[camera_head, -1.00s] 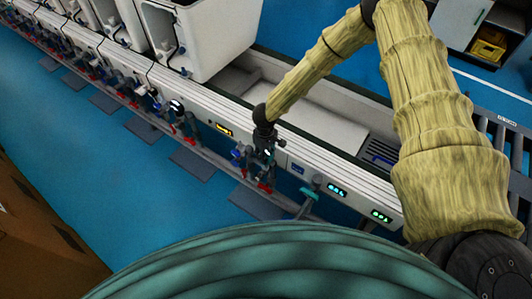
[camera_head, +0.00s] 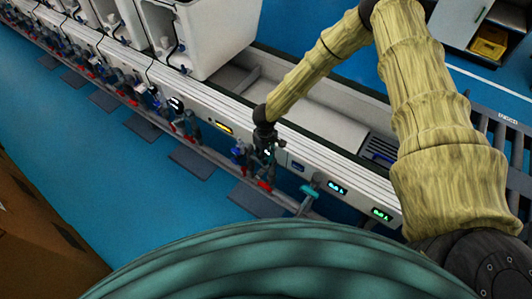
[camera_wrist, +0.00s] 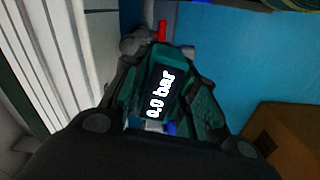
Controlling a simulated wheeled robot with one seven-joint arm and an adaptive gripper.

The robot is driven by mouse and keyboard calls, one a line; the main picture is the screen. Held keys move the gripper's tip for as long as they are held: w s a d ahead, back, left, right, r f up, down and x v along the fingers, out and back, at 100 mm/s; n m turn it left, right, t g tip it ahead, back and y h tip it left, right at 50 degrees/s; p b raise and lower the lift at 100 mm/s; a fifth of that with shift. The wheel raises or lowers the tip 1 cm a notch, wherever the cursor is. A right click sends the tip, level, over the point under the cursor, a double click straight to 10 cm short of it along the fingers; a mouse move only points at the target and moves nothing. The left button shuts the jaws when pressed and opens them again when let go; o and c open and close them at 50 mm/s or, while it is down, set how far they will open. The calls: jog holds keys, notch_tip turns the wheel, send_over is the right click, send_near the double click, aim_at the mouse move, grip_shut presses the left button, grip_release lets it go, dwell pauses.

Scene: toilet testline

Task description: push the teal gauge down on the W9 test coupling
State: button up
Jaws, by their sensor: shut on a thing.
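The teal gauge (camera_wrist: 160,92) fills the middle of the wrist view, its dark display reading "0.0 bar". My gripper (camera_wrist: 158,100) is shut on the gauge, with a finger on each side of it. In the head view my gripper (camera_head: 265,148) points down at the pipe rail in front of the white line. The gauge is too small and covered there to make out. Part of the coupling, grey with a red lever (camera_wrist: 162,30), shows just beyond the gauge. The W9 label is not readable, and how the gauge sits on the coupling is hidden.
Other couplings with red levers (camera_head: 190,130) stand along the rail to the left. A separate teal-handled fitting (camera_head: 309,194) stands to the right. White tanks (camera_head: 205,35) stand on the line behind.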

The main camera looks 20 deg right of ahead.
jog(key=shift+f, duration=0.35)
jog(key=o, duration=1.1)
jog(key=shift+o, duration=0.2)
notch_tip(320, 180, up, 12)
jog(key=shift+s+r, duration=0.1)
dwell(0.3)
